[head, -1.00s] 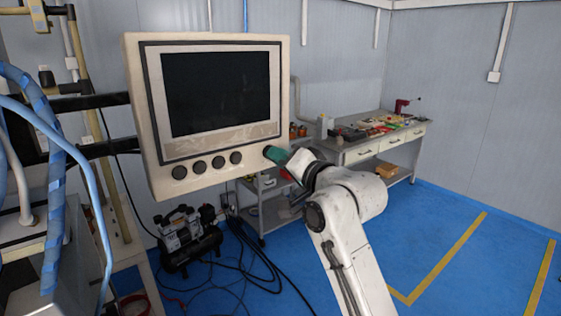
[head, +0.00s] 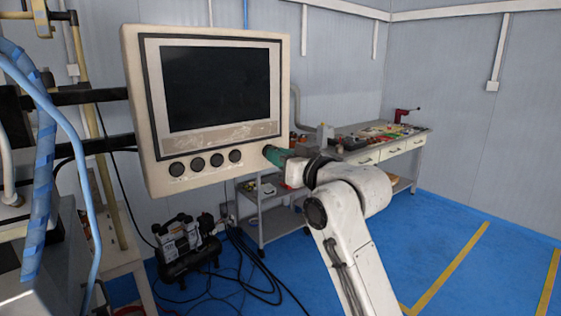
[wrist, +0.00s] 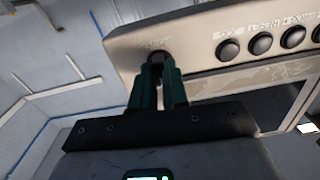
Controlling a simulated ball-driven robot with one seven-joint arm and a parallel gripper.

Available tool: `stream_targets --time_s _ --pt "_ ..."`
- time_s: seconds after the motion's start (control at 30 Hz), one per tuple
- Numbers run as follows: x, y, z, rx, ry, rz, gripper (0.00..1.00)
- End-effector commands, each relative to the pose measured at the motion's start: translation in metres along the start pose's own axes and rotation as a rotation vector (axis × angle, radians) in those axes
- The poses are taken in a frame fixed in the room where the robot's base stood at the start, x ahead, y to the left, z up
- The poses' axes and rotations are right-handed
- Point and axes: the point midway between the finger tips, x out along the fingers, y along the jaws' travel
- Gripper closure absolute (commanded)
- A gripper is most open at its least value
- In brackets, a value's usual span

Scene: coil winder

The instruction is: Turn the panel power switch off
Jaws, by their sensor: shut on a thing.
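The beige control panel (head: 225,176) with a dark screen hangs at the upper left in the head view. Several dark round knobs (head: 198,164) line its lower edge. My gripper (head: 268,152), with green fingers, is at the panel's lower right corner, at the right end of this row. In the wrist view the panel (wrist: 200,40) appears upside down, and my gripper (wrist: 161,66) is shut on a dark round switch (wrist: 158,54) on its face. The fingers hide most of the switch, so its turn position cannot be told.
A workbench (head: 375,153) with tools stands against the back wall. A grey trolley (head: 268,212) and a compressor (head: 185,245) with loose cables are below the panel. Blue hoses (head: 85,170) hang at the left. The blue floor at the right is clear.

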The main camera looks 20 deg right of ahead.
Motion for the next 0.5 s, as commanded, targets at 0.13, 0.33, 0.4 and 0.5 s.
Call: stream_targets --time_s 0.13,0.33,0.4,0.5 --pt "0.0002 0.0006 0.0037 -0.049 -0.007 0.001 1.0" --pt "0.0002 0.0005 0.0034 -0.08 -0.007 0.0 1.0" --pt "0.0003 0.0004 0.0034 -0.084 -0.008 0.0 1.0" --pt "0.0003 0.0004 0.0033 -0.086 -0.008 0.0 1.0"
